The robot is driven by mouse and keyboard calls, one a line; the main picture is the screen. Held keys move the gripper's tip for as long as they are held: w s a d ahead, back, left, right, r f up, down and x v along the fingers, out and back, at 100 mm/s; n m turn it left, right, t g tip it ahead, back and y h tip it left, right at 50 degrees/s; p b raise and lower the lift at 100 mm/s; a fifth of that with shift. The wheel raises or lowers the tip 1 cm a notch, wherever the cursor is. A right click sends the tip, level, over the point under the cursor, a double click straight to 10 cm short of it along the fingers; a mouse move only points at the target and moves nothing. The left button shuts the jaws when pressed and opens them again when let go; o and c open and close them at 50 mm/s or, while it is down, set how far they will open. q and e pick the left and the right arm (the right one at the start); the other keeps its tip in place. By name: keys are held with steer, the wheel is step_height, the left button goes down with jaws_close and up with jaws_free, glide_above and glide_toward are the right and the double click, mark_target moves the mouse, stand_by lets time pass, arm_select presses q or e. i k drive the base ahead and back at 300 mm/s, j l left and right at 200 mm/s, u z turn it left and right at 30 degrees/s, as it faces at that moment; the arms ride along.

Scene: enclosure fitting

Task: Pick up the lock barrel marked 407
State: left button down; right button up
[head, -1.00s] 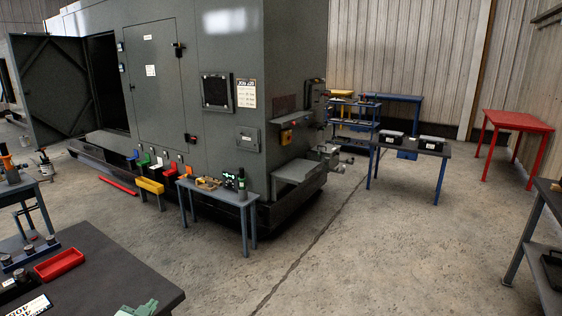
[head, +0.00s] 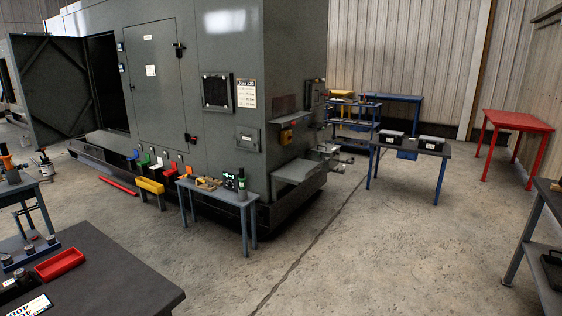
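No marking 407 can be read anywhere in the head view. Several small dark cylinders with grey tops, which may be lock barrels, stand in a row on a blue strip (head: 30,258) on the dark near table (head: 130,281) at lower left. One of them (head: 29,250) is in the middle of the row and another (head: 51,240) at its right end. They are too small to tell apart. Neither of my grippers is in view.
A red tray (head: 60,264) and a printed sign (head: 32,306) lie on the near table. A grey bench (head: 216,190) with small items stands by the large grey enclosure (head: 220,50). A red table (head: 517,120) is far right. The middle floor is open.

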mark_target(20, 272)
steer(key=u, duration=1.65)
steer(key=i+l+z, duration=0.45)
steer(key=i, duration=0.25)
